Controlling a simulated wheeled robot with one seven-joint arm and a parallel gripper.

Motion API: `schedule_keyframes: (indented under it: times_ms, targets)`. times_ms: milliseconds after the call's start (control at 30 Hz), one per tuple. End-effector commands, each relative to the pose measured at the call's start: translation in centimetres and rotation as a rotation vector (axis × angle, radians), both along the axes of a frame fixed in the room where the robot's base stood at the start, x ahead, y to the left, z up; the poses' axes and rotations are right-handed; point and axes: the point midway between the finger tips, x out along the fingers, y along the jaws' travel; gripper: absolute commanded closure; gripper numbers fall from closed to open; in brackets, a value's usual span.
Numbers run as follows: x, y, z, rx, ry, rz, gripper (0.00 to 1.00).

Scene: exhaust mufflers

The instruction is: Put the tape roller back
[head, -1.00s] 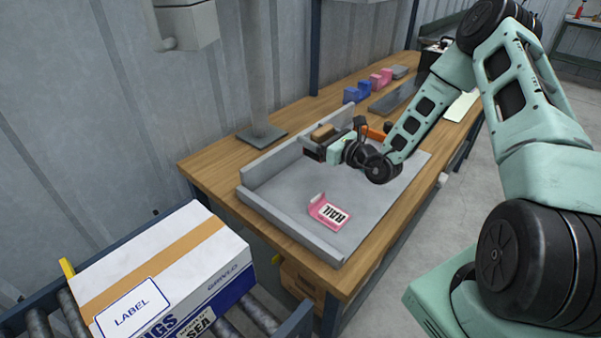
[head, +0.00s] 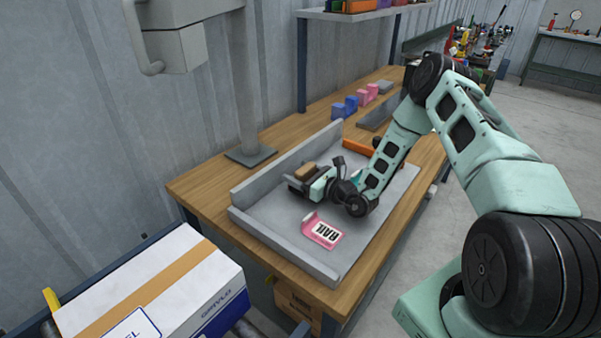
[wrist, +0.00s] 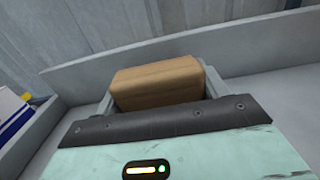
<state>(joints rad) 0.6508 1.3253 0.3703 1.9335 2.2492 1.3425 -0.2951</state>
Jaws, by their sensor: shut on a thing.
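My gripper (head: 303,181) is shut on a tan, block-shaped thing (wrist: 158,84), which I take to be the tape roller. It also shows in the head view (head: 305,172), at the end of my arm. The gripper is over the grey tray (head: 300,237) on the wooden bench, near its raised back wall. In the wrist view the tan block sits between the two grey fingers, with the tray wall behind it. Its lower part is hidden by the gripper, so I cannot tell whether it touches the tray floor.
A pink piece marked RAIL (head: 322,232) lies in the tray, in front of my gripper. An orange thing (head: 360,146) is behind the gripper. Blue (head: 344,107) and pink (head: 367,94) blocks stand farther back. A labelled box (head: 150,285) is at lower left. The tray's front left is clear.

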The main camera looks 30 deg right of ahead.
Motion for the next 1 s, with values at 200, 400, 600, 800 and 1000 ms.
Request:
schedule_keyframes:
  times_ms: [200, 400, 600, 800, 1000]
  targets:
    - [0.0, 0.0, 0.0, 0.000, -0.002, 0.000, 0.66]
    - [0.0, 0.0, -0.2, -0.001, -0.001, -0.001, 0.06]
    - [0.0, 0.0, -0.1, -0.001, -0.001, 0.000, 0.06]
    - [-1.0, -0.6, -0.1, 0.001, 0.001, -0.002, 0.06]
    - [-4.7, -2.1, -0.2, 0.001, 0.002, -0.005, 0.06]
